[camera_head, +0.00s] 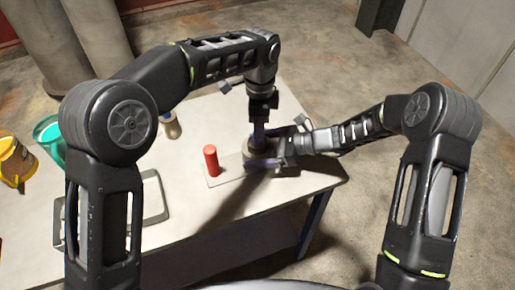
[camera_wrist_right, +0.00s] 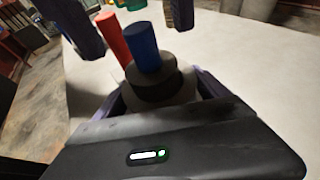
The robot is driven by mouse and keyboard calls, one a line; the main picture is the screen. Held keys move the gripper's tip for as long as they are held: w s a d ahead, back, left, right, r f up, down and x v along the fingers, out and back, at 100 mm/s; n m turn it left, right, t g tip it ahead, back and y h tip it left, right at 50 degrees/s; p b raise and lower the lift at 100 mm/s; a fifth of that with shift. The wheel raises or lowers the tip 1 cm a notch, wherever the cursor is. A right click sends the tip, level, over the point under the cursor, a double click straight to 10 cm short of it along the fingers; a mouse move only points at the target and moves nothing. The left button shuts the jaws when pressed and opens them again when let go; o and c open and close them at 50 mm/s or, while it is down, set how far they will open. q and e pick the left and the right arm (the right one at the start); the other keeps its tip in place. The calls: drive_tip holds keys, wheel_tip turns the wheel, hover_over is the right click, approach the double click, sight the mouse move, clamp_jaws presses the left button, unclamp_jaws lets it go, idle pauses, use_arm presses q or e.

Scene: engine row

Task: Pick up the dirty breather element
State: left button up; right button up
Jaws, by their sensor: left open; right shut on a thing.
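A blue cylinder (camera_wrist_right: 143,47) stands upright in a dark round housing (camera_wrist_right: 156,84) in the right wrist view. A red cylinder (camera_head: 211,160) stands upright on a pale plate (camera_head: 226,180) to the left of the housing, and also shows in the right wrist view (camera_wrist_right: 113,40). No visible marking tells which cylinder is the dirty breather element. My left gripper (camera_head: 260,136) points down above the housing, open, its fingers on either side of the blue cylinder and apart from it. My right gripper (camera_head: 262,158) is shut on the housing from the right side.
The white table (camera_head: 190,220) carries a grey metal frame (camera_head: 155,200) at the left. The table's right edge is close to my right gripper.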

use_arm(q)
drive_tip(key=shift+a+f, duration=0.15)
drive_tip(key=shift+f, duration=1.15)
drive_tip(key=shift+a+f, duration=0.1)
drive_tip(key=shift+f, duration=1.2)
drive_tip(key=shift+c, duration=0.2)
drive_tip(key=c, duration=1)
drive_tip(key=shift+r, duration=0.15)
wheel_tip(320, 180, up, 10)
drive_tip(key=shift+f, duration=0.1)
